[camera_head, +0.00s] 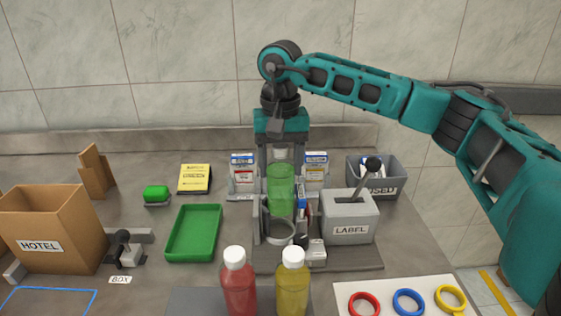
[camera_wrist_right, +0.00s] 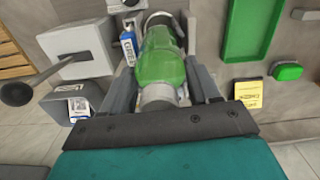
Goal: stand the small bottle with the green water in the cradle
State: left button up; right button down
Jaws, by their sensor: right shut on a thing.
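The small bottle with the green water (camera_head: 281,188) is upright with its white cap at the top. My right gripper (camera_head: 281,158) points down from above and is shut on it near the cap. In the right wrist view the bottle (camera_wrist_right: 160,58) lies between the two grey fingers of the gripper (camera_wrist_right: 160,85). The cradle (camera_head: 280,236), a grey ring on a grey base plate, is just below the bottle's lower end. I cannot tell whether the bottle's bottom is inside the ring. My left gripper is not in view.
A grey LABEL box (camera_head: 349,220) with a black-knobbed lever stands right of the cradle. Red (camera_head: 238,283) and yellow (camera_head: 292,284) bottles stand in front. A green tray (camera_head: 194,233) lies left. Blue-and-white and yellow-and-white label boxes stand behind, beside a grey USED bin (camera_head: 389,184).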

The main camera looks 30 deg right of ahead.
aim_at(281, 145)
jog(key=shift+f+b, duration=1.2)
jog(key=shift+f, duration=0.8)
jog(key=shift+r, duration=0.1)
jog(key=shift+c, duration=0.9)
grip_release()
jog(key=c, duration=0.4)
jog(key=shift+o, duration=0.2)
jog(key=shift+r+p, duration=3.5)
jog(key=shift+r, duration=2)
